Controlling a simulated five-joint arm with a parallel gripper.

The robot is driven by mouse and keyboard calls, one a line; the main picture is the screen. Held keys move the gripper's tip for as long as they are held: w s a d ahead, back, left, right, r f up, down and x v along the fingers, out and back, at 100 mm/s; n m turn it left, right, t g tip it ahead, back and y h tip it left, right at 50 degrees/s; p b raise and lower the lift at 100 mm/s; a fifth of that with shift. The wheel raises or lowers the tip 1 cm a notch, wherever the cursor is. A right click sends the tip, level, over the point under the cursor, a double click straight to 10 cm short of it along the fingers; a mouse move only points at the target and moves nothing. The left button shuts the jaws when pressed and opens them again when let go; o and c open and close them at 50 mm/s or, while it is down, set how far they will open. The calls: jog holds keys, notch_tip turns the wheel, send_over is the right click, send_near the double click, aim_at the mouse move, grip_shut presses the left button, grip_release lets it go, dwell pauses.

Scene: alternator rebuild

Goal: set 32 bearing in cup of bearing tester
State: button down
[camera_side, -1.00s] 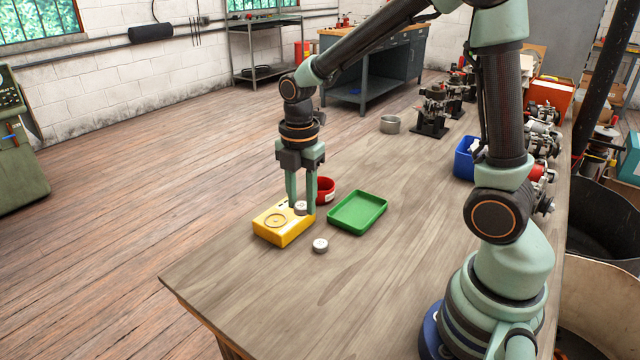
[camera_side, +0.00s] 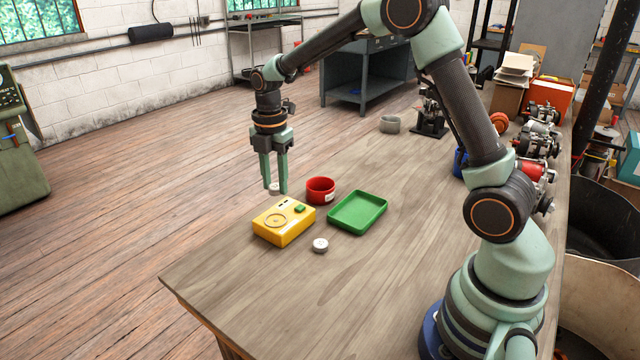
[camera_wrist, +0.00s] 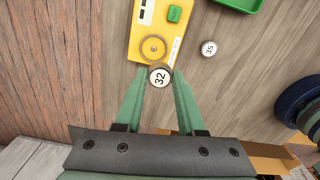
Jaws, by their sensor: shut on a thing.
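The 32 bearing (camera_wrist: 160,76) is a small silver disc marked "32", held between the fingertips of my gripper (camera_wrist: 159,82); it also shows in the side view (camera_side: 274,188). My gripper (camera_side: 274,190) is shut on it and holds it in the air. The yellow bearing tester (camera_side: 290,232) sits near the bench's left edge, with a round cup (camera_side: 276,220) on top and a green button (camera_side: 300,208). In the wrist view the tester's cup (camera_wrist: 153,48) appears empty, just above the bearing in the picture.
A second bearing (camera_side: 320,245), marked "35" in the wrist view (camera_wrist: 209,48), lies on the bench beside the tester. A red cup (camera_side: 321,190) and a green tray (camera_side: 385,212) stand behind. The front of the bench is clear.

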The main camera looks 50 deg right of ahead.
jog(key=shift+w+d+f, duration=0.15)
jog(key=shift+w+f, duration=0.2)
jog(key=shift+f, duration=0.15)
jog(key=shift+w+d+f, duration=0.15)
jog(key=shift+w+f, duration=0.15)
jog(key=shift+f, duration=0.15)
send_over(276, 220)
jog(key=shift+f, duration=2.35)
jog(key=shift+f, duration=1.05)
jog(key=shift+c, duration=2.2)
grip_release()
jog(key=shift+r, duration=4)
jog(key=shift+a, duration=0.1)
